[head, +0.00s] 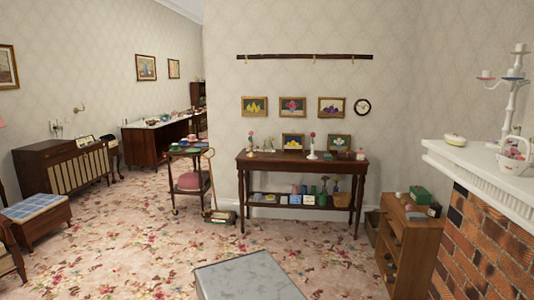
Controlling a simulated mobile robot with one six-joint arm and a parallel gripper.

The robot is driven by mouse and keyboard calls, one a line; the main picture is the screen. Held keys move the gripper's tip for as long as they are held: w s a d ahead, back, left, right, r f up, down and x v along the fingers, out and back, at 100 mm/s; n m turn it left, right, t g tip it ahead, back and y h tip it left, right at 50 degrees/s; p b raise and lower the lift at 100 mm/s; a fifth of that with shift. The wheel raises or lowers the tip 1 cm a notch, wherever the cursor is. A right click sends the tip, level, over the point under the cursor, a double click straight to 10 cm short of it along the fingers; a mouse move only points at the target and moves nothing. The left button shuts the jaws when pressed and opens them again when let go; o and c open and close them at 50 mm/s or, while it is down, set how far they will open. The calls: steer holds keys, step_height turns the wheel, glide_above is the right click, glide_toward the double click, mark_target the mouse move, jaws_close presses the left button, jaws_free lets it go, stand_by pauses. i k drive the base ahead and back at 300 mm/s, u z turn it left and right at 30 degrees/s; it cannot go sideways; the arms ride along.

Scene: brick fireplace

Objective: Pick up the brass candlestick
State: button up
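I cannot make out a clearly brass candlestick in the head view. A tall white branched candelabrum (510,95) stands upright on the white mantel (480,165) at the right. A slim white stand with a reddish top (312,146) is on the dark console table (262,162) against the back wall. A small upright item (251,142) stands near that table's left end; it is too small to identify. My gripper is not in view, so I cannot tell what it holds.
A wooden shelf unit (418,240) stands before the brick fireplace (485,240). A small trolley (176,180) is left of the console. A grey flat-topped block (245,278) is at the bottom centre. Flowered carpet (130,235) is open at centre left.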

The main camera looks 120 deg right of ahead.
mark_target(251, 155)
steer(key=u, duration=0.95)
steer(key=k, duration=0.15)
steer(key=z, duration=5.65)
steer(key=k, duration=0.2)
steer(key=u, duration=0.9)
steer(key=i, duration=0.5)
steer(key=u, duration=0.1)
